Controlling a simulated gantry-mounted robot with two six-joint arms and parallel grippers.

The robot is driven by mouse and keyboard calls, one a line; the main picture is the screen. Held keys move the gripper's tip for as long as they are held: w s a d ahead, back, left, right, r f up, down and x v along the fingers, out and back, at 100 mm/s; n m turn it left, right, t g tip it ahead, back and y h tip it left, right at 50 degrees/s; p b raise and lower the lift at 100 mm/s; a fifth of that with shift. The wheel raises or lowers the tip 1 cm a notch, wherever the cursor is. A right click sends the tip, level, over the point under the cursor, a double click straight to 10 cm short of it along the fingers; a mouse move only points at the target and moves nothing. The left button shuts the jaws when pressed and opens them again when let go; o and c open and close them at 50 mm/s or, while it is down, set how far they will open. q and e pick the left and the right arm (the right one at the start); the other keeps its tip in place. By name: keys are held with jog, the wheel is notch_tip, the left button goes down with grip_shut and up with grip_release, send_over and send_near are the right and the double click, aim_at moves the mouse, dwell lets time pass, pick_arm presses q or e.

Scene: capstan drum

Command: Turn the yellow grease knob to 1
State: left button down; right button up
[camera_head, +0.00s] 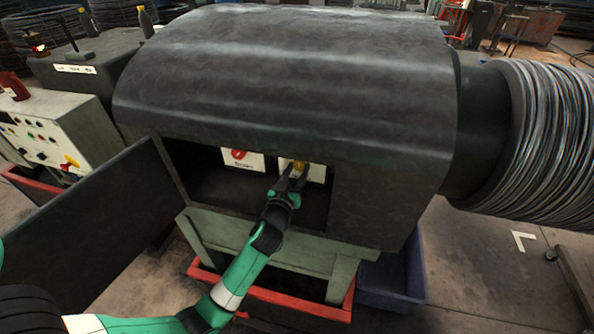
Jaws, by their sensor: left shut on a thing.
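The yellow grease knob (299,167) sits on a white panel (317,172) inside the opening of the dark machine housing. My left gripper (293,176) reaches into the opening from below and is shut on the yellow knob. The fingers cover part of the knob and its panel, so I cannot read its marks or setting. A red knob (238,154) on another white panel (246,161) is to the left, apart from my gripper. My right gripper is not in view.
An open door (105,230) hangs left of the opening, and the dark housing (290,85) overhangs it. A red tray (300,303) and a blue bin (400,275) stand below. A wire-wound drum (550,140) is at right. A control box (50,135) is at left.

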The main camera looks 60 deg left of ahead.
pick_arm(q)
jog(key=m+p, duration=0.1)
jog(key=m, duration=0.3)
jog(key=shift+r+m, duration=0.15)
jog(key=shift+m, duration=0.25)
jog(key=m+p, duration=0.2)
jog(key=m, duration=0.2)
jog(key=shift+d+g, duration=0.1)
jog(key=shift+g, duration=0.2)
jog(key=m+p, duration=0.1)
jog(key=m, duration=0.3)
jog(key=shift+w+m, duration=0.1)
jog(key=shift+m, duration=0.2)
jog(key=shift+m+g+p, duration=0.3)
jog(key=shift+m+p, duration=0.3)
jog(key=shift+m, duration=1.2)
jog(key=shift+c, duration=1.7)
grip_release()
